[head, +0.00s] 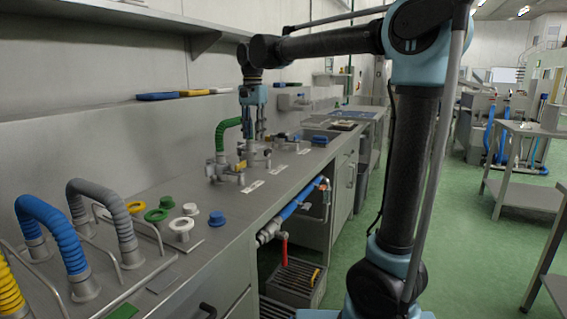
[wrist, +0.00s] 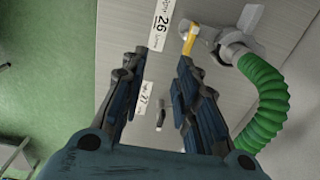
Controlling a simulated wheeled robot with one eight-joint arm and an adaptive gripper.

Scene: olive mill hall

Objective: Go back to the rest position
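My gripper (head: 254,137) is above the steel counter, beside the green hose (head: 222,132). In the wrist view my gripper (wrist: 160,75) has its two dark fingers apart, with nothing held between them. The green hose also shows in the wrist view (wrist: 266,92), arching to the right of the fingers, with one end at a grey fitting (wrist: 232,46) that has a yellow lever (wrist: 190,40). A label reading 26 (wrist: 163,22) lies beyond the fingertips. A second label, apparently 27 (wrist: 146,98), shows between the fingers.
The counter (head: 225,235) carries a blue hose (head: 57,232), a grey hose (head: 108,205) and several coloured caps at the near left. A wall shelf (head: 130,17) hangs above. Blue piping (head: 297,203) runs along the counter front. Open green floor (head: 470,240) lies to the right.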

